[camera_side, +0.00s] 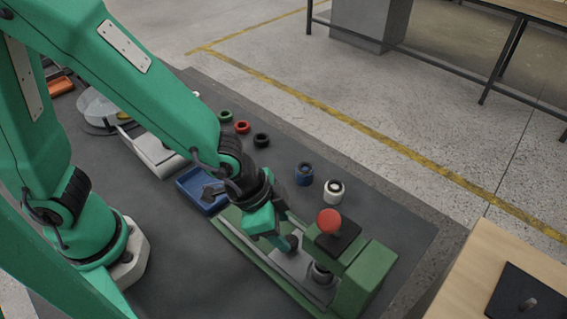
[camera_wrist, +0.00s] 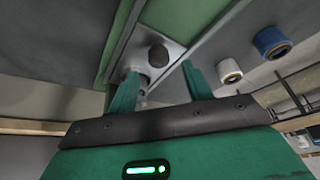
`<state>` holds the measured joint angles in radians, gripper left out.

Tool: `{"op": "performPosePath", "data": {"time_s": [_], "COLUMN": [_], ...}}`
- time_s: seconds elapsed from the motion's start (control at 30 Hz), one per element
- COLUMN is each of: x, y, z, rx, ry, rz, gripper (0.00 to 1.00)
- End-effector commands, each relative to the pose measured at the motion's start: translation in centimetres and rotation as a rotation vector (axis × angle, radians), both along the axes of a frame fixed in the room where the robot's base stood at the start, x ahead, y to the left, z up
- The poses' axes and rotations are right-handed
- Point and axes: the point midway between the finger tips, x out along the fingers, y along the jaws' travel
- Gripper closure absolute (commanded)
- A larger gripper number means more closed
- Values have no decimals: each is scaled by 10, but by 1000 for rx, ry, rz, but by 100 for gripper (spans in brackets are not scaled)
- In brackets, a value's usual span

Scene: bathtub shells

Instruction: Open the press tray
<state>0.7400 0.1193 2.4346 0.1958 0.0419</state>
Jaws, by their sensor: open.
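The green press (camera_side: 365,280) stands at the lower right of the side view, with a red round button (camera_side: 330,219) on top. Its grey metal tray plate (camera_side: 287,262) lies in a green bed in front of it. The plate (camera_wrist: 176,50) also shows in the wrist view, with a dark rounded knob (camera_wrist: 157,56) on it. A pale cylindrical part (camera_wrist: 137,72) is beside the knob, partly hidden by a finger. My gripper (camera_side: 283,241) is low over the tray. In the wrist view my gripper (camera_wrist: 159,68) is open, its fingertips to either side of the knob; contact cannot be told.
Blue (camera_side: 303,173) and white (camera_side: 333,192) rings stand behind the press. Green (camera_side: 225,116), red (camera_side: 241,127) and black (camera_side: 261,139) rings lie farther back. A blue bin (camera_side: 196,188) is left of the press. The dark mat's right front is clear.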

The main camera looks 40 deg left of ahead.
Motion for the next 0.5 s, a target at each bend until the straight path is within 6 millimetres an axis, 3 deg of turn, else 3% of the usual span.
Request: {"op": "performPosePath", "data": {"time_s": [0.5], "x": [10], "y": [-10], "z": [-35], "rx": [0], "ry": [1], "rz": [0], "gripper": [50]}}
